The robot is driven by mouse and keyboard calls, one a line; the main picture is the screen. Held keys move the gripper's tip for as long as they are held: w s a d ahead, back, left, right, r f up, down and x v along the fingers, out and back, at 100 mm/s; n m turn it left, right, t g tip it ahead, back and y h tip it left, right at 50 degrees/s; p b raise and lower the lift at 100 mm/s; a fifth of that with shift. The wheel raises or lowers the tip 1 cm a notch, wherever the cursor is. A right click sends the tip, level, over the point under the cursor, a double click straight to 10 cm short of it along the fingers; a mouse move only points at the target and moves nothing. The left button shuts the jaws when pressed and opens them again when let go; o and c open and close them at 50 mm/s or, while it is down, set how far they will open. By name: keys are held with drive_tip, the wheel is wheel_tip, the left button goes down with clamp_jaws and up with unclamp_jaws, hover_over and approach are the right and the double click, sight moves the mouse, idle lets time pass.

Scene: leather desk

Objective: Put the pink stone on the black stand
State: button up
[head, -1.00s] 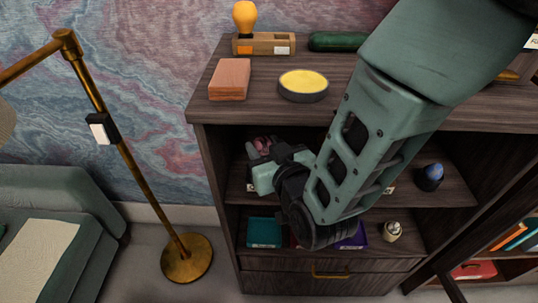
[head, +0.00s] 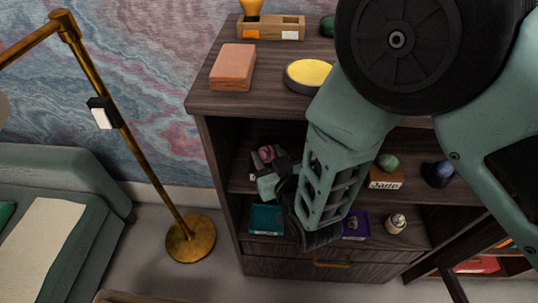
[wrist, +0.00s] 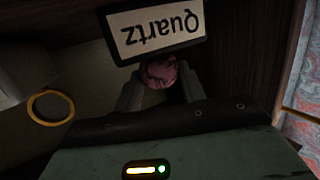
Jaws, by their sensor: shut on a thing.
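The pink stone (head: 266,153) is at the left of the cabinet's upper shelf, partly hidden by my gripper. It also shows in the wrist view (wrist: 159,72) between the two fingers. My gripper (wrist: 160,88) is shut on it. A dark-edged plate with a white label reading "Quartz" (wrist: 155,30), upside down, is right beside the stone in the wrist view. Whether this plate belongs to the black stand, and whether the stone rests on anything, I cannot tell.
On the same shelf, a green stone (head: 388,161) sits on a "Jade" block (head: 386,179), and a blue stone (head: 446,168) sits in a dark holder. The cabinet top (head: 215,104) is above my gripper. A brass lamp (head: 150,165) stands left.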

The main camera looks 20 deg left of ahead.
drive_tip(key=shift+f, duration=0.2)
drive_tip(key=shift+f, duration=0.15)
drive_tip(key=o, duration=1)
drive_tip(key=shift+o, duration=0.2)
drive_tip(key=shift+r, duration=0.25)
drive_tip(key=b+v, duration=0.2)
drive_tip(key=v, duration=1)
